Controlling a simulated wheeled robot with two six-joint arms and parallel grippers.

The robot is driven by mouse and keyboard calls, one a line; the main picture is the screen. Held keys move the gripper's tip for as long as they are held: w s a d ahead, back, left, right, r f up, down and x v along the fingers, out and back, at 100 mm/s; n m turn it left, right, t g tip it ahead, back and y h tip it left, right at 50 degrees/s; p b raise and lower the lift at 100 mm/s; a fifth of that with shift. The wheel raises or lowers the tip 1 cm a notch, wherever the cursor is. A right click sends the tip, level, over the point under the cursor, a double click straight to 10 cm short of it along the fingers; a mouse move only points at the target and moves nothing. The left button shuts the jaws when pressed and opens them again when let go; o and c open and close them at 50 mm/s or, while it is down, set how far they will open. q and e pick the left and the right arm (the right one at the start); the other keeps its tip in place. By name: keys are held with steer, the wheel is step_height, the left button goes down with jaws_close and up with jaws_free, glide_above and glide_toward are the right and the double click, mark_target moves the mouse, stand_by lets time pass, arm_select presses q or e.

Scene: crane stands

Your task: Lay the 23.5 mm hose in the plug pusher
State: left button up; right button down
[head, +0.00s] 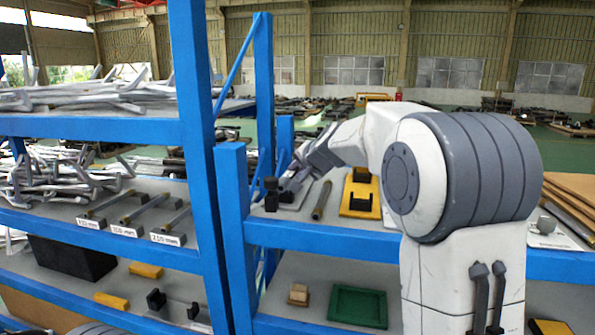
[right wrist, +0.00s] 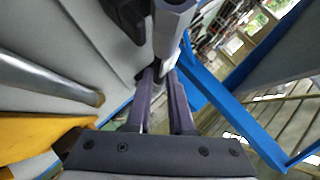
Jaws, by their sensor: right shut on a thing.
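My right gripper (head: 287,186) is low over the right-hand shelf, beside a small upright black piece (head: 271,194). In the right wrist view its fingers (right wrist: 160,88) are closed on a grey faceted piece (right wrist: 174,18), which I cannot identify for sure. A dark hose-like rod (head: 321,200) lies on the shelf to the right of the gripper; its end shows in the right wrist view (right wrist: 60,80). A yellow base with a black block (head: 360,196) stands further right. I cannot tell which piece is the plug pusher. My left gripper is not seen.
The left shelf holds several rods (head: 146,208) behind white size labels (head: 127,231). A blue post (head: 233,200) stands between the shelves, close to my right gripper. A green tray (head: 358,306) and a small tan block (head: 298,293) sit on the lower shelf.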

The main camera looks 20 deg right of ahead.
stand_by(0.4)
steer(key=c, duration=0.7)
jaws_free()
steer(key=shift+f, duration=0.1)
steer(key=shift+s, duration=0.1)
steer(key=b+v, duration=0.2)
steer(key=v, duration=0.8)
steer(key=shift+s, duration=0.2)
steer(key=shift+d, duration=0.1)
